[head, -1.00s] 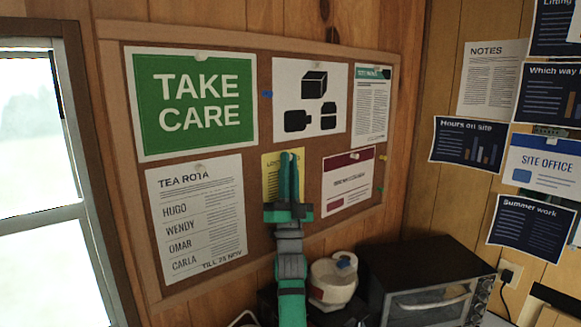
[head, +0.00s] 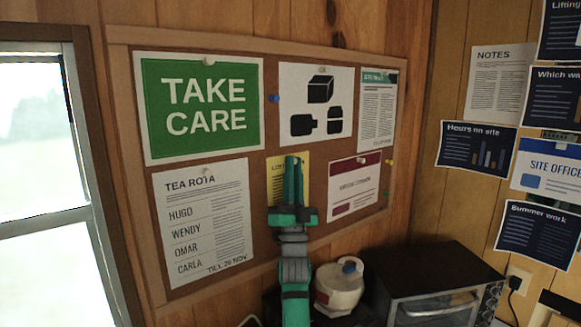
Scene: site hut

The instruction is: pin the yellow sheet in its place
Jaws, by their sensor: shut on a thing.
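The yellow sheet (head: 274,177) is on the lower middle of the cork board (head: 264,246), between the tea rota and a white sheet with a dark red band. My gripper (head: 292,165) is in front of it, pointing up, and covers much of it. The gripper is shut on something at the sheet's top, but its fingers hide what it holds. I cannot tell whether the sheet touches the board or whether a pin is in it.
A blue pin (head: 273,98) sits on bare cork left of the shapes poster (head: 316,104). Below are a white kettle-like pot (head: 338,288) and a dark oven (head: 440,285).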

